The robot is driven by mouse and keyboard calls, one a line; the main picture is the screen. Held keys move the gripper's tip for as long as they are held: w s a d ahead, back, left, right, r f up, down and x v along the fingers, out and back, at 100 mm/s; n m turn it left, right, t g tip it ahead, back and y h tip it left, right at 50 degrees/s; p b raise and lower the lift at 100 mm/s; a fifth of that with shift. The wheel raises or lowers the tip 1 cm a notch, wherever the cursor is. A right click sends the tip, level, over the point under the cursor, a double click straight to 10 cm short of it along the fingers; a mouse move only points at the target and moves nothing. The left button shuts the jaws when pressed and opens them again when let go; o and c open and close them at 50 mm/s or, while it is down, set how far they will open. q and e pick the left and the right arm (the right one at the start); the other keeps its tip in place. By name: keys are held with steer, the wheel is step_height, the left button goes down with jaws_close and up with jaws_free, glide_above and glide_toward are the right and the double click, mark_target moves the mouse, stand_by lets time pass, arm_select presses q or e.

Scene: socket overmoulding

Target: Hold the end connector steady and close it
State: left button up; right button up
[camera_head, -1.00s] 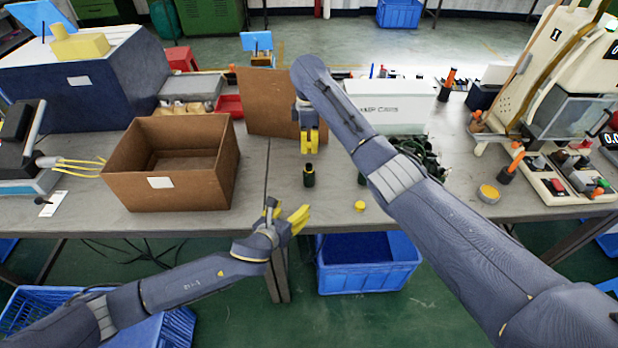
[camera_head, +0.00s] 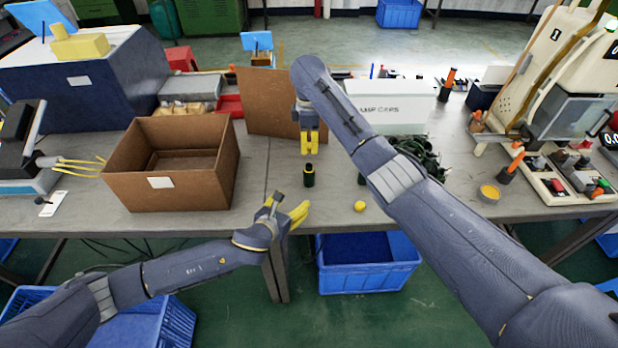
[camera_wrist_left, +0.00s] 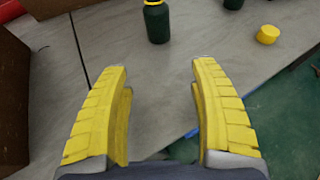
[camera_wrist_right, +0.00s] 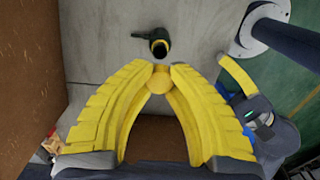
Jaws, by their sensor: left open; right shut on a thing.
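The end connector (camera_head: 309,175), a dark green cylinder, stands upright on the table; it also shows in the left wrist view (camera_wrist_left: 157,22). In the right wrist view (camera_wrist_right: 160,48) its yellow-edged top is visible. My right gripper (camera_head: 310,152) points down just above the connector. It is shut on a small round yellow cap (camera_wrist_right: 159,76) at its fingertips; cap and connector look apart. My left gripper (camera_head: 288,208) is open and empty near the table's front edge, toward the viewer and left of the connector. In its wrist view the fingers (camera_wrist_left: 160,62) are wide apart, with the connector beyond them.
A loose yellow cap (camera_head: 359,206) lies near the front edge. A second dark cylinder (camera_wrist_left: 233,3) stands partly hidden behind my right arm. An open cardboard box (camera_head: 168,190) is at left. A white box (camera_head: 395,108) and a heap of dark parts are behind my right arm.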

mark_target(307, 179)
arm_select(q)
steer(key=w+d, duration=0.1)
steer(key=w, duration=0.2)
steer(key=w+d, duration=0.2)
steer(key=w, duration=0.2)
steer(key=w+d, duration=0.1)
steer(key=w, duration=0.2)
steer(key=shift+w+d+f, duration=0.2)
steer(key=shift+w+d, duration=0.05)
steer(key=shift+d, duration=0.15)
steer(key=shift+x, duration=0.9)
steer(key=shift+c, duration=0.3)
jaws_close()
